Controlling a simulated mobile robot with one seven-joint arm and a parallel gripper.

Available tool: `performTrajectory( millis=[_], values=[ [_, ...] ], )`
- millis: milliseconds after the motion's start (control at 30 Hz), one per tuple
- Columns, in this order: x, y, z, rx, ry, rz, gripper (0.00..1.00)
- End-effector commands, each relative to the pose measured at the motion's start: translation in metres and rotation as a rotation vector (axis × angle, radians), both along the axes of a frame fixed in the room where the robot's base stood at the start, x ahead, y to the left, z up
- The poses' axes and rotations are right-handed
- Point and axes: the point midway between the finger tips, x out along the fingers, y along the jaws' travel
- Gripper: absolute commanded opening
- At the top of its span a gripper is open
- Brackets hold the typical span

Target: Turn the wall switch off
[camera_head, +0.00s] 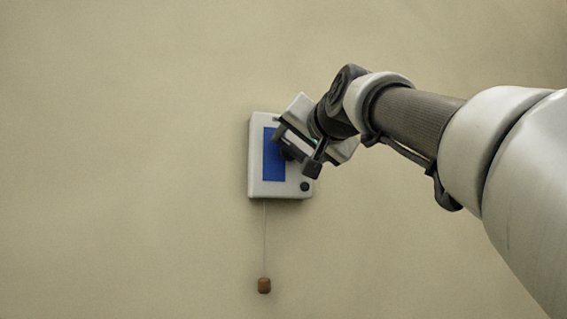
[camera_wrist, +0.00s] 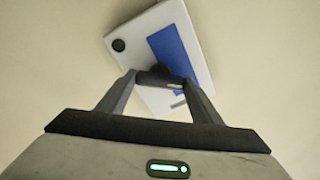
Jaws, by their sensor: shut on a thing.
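The wall switch is a white box (camera_head: 257,170) with a blue panel (camera_head: 272,165), fixed to the wall. It also shows tilted in the wrist view (camera_wrist: 135,60). A dark knob (camera_wrist: 158,70) sticks out from the blue panel. My gripper (camera_head: 296,150) is at the box's upper right front, and its fingers (camera_wrist: 160,82) are shut on the dark knob. The fingers and wrist hide much of the knob and the box's right side in the head view. Which position the switch is in I cannot tell.
A small round black button (camera_head: 305,186) sits at the box's lower right corner. A thin cord hangs below the box with a brown wooden bob (camera_head: 264,285) at its end. The beige wall (camera_head: 120,150) around is bare.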

Motion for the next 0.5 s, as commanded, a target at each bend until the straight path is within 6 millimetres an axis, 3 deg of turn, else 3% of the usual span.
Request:
performTrajectory(
  millis=[500],
  values=[
    [-0.0005, 0.0001, 0.0014, -0.423, -0.127, -0.001, 0.37]
  ],
)
